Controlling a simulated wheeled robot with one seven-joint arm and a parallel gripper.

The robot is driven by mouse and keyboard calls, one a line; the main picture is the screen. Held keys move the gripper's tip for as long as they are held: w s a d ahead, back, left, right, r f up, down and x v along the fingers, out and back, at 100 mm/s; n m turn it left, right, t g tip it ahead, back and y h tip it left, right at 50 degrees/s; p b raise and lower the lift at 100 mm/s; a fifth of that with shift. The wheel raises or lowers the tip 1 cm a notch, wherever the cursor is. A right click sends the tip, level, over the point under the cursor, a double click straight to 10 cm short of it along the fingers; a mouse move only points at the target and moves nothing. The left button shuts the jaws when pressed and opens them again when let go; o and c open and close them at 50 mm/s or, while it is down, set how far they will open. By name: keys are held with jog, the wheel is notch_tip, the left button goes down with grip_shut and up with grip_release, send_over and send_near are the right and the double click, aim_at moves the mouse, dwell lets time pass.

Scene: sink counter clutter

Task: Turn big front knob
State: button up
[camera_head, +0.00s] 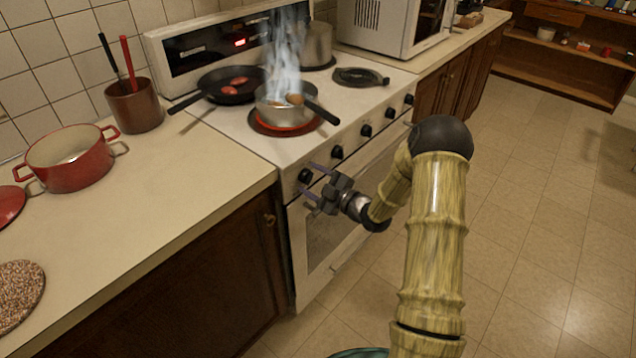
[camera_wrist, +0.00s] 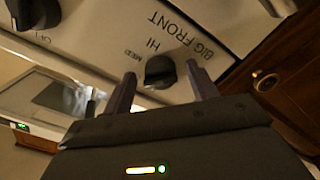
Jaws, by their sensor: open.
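The big front knob (camera_wrist: 160,72) is a black dial on the stove's pale front panel. It has "BIG FRONT" printed next to it, with "HI" and "MED" marks, all upside down in the wrist view. The same dark knob (camera_head: 305,175) is leftmost in the row in the head view. My gripper (camera_wrist: 162,82) is open, with one finger on each side of the knob in the picture. Whether the fingers touch it, I cannot tell. In the head view my gripper (camera_head: 312,180) is right at the panel, in front of this knob.
A steaming pot (camera_head: 272,112) stands on a glowing red front burner (camera_head: 258,124), its handle pointing toward the front edge. A black pan (camera_head: 215,82) is behind it. Several other knobs (camera_head: 337,152) run along the panel to the right. The oven handle (camera_head: 345,250) is below. The floor is clear.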

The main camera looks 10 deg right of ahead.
jog(key=shift+r+p, duration=0.15)
jog(key=shift+p, duration=0.2)
jog(key=m+p, duration=0.9)
jog(key=p, duration=0.1)
jog(key=shift+a+r, duration=0.1)
jog(key=f+b+v, duration=0.1)
jog(key=b+v, duration=0.5)
jog(key=v, duration=1.1)
jog(key=shift+d, duration=0.25)
jog(key=shift+d+b, duration=0.1)
jog(key=shift+b, duration=1)
jog(key=b, duration=0.7)
jog(key=shift+r+n, duration=0.2)
jog(key=shift+n, duration=0.2)
